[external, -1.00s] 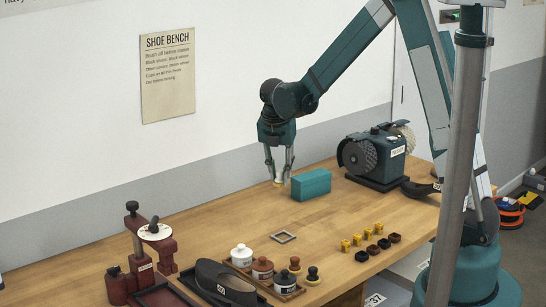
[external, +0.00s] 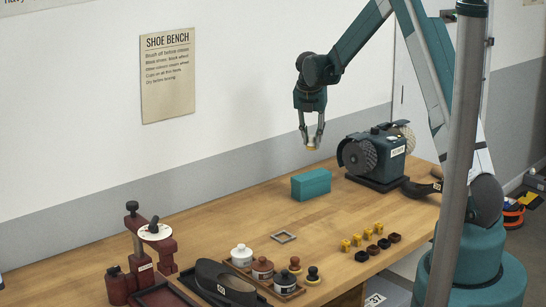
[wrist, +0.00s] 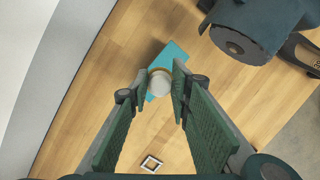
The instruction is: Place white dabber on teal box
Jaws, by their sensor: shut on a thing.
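My gripper (external: 312,140) is shut on the white dabber (external: 311,147), a small pale round piece between the fingertips. In the wrist view the dabber (wrist: 159,83) shows as a whitish disc with a tan rim between the green finger pads. The teal box (external: 311,184) rests on the wooden bench below my gripper, and the dabber is held well above it, apart from it. In the wrist view the dabber partly covers the teal box (wrist: 174,56).
A dark buffing machine (external: 374,158) stands close to the right of the teal box. A small square frame (external: 283,237) lies in front of it. Several yellow and dark cups (external: 362,237) are at the front right. A white jar (external: 241,255) stands at the front. The bench left of the box is clear.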

